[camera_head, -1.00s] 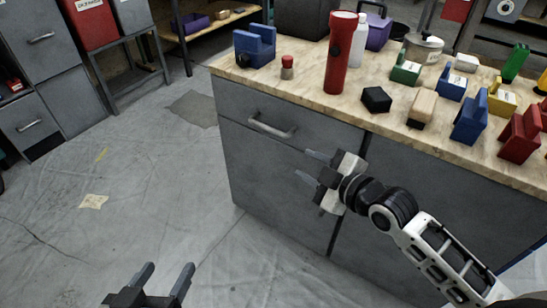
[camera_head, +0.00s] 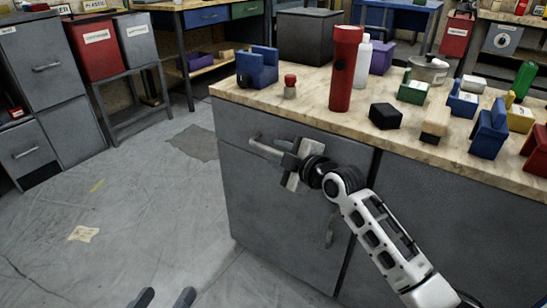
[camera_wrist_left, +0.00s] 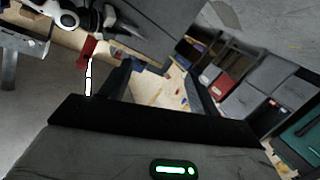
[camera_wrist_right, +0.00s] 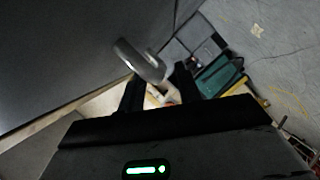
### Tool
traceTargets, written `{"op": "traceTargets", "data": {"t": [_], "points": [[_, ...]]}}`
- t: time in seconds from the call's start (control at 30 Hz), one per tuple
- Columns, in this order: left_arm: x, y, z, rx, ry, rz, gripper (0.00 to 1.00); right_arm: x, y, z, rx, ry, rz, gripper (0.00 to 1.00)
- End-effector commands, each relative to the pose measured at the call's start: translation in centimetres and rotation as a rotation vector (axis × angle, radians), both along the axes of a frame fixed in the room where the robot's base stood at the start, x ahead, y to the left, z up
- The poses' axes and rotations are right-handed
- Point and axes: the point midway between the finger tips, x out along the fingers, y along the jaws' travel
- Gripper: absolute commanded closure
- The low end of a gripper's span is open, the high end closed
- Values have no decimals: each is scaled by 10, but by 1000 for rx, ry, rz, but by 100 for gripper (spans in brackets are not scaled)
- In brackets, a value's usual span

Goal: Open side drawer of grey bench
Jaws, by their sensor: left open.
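The grey bench (camera_head: 300,225) has a light wooden top. Its upper left drawer (camera_head: 325,143) looks closed, with a silver bar handle (camera_head: 262,149) on its front. My right gripper (camera_head: 280,146) is at the right end of this handle, its fingers partly hidden in the head view. In the right wrist view the handle (camera_wrist_right: 140,62) lies at the tips of the spread fingers (camera_wrist_right: 157,72); I cannot tell whether they touch it. My left gripper (camera_head: 164,298) is open and empty, low over the floor at the bottom edge.
On the benchtop stand a red flashlight (camera_head: 345,70), a blue block-like tool (camera_head: 257,66), a black box (camera_head: 385,116) and several other items. The floor left of the bench is clear.

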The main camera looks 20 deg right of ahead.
Motion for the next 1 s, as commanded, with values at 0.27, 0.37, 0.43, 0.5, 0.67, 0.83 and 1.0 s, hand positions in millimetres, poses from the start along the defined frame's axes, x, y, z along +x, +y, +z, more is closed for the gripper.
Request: {"op": "traceTargets", "data": {"t": [0.27,0.37,0.43,0.5,0.67,0.83,1.0], "points": [[0,-2,0,-50,-1,-5,38,22,8,-6,-1,0,0,66],[0,-3,3,-55,-4,-4,38,23,8,-5,-1,0,0,66],[1,-3,4,-57,-7,-3,38,23,8,-5,-1,0,0,66],[1,-3,5,-59,-10,-2,38,23,8,-5,-1,0,0,66],[1,-3,6,-58,-12,-1,38,23,8,-5,0,0,0,99],[1,-3,6,-57,-13,-2,38,23,8,-5,0,0,-1,100],[2,-2,10,-48,-18,0,38,23,13,-5,1,2,1,100]]}}
